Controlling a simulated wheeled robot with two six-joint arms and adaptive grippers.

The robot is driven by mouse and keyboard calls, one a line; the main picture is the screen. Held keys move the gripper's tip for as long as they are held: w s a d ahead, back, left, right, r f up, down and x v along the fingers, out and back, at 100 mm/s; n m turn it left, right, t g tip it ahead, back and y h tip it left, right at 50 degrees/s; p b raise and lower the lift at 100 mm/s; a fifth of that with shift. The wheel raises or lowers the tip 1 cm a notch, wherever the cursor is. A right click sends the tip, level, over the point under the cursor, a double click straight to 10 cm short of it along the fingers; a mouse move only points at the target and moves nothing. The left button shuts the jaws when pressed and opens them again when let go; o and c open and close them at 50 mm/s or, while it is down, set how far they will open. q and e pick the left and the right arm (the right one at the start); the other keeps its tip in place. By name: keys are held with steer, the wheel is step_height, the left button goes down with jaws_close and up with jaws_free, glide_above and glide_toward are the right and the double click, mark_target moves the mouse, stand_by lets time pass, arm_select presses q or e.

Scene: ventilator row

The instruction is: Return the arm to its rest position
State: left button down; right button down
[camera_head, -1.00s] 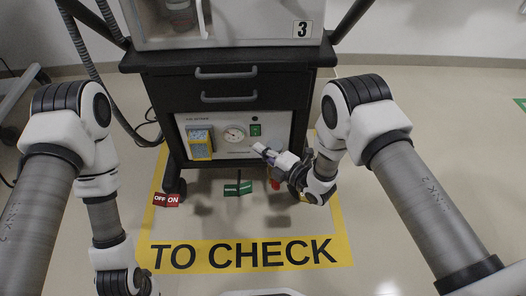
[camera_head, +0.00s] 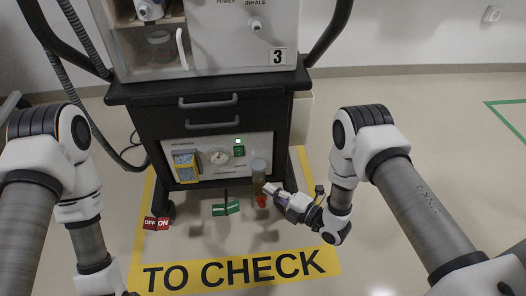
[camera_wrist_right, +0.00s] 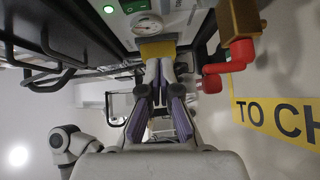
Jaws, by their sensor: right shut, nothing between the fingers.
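My right gripper (camera_head: 268,188) is shut and empty, low in front of the right part of the ventilator cart's lower panel (camera_head: 205,166). In the right wrist view its fingers (camera_wrist_right: 160,68) are together and point toward the cart. The right arm (camera_head: 352,160) is bent, with its forearm reaching left toward the cart. The left arm (camera_head: 75,150) hangs down along the left side; its gripper is out of the picture.
The panel carries a gauge (camera_head: 219,158), a green switch (camera_head: 239,151) with a lit lamp and a yellow device (camera_head: 186,167). A red valve part (camera_wrist_right: 215,75) is close beside the gripper. Open floor lies right of the cart (camera_head: 216,92).

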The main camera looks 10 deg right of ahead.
steer(key=s+d+f+m+g+h+p, duration=0.15)
steer(key=s+d+m+g+h, duration=0.3)
steer(key=s+m, duration=0.5)
steer(key=s+d+f+m+g+h, duration=0.25)
steer(key=s+d+m+g, duration=0.2)
steer(key=s+m, duration=0.45)
steer(key=s+d+f+m+g+h+p, duration=0.1)
steer(key=s+d+m+g+h, duration=0.4)
steer(key=s+m, duration=0.45)
step_height(320, 180, up, 38)
steer(key=s+n+t+p, duration=0.1)
steer(key=p, duration=3.7)
steer(key=shift+d+n, duration=0.4)
steer(key=shift+s+r, duration=0.1)
steer(key=shift+s, duration=0.05)
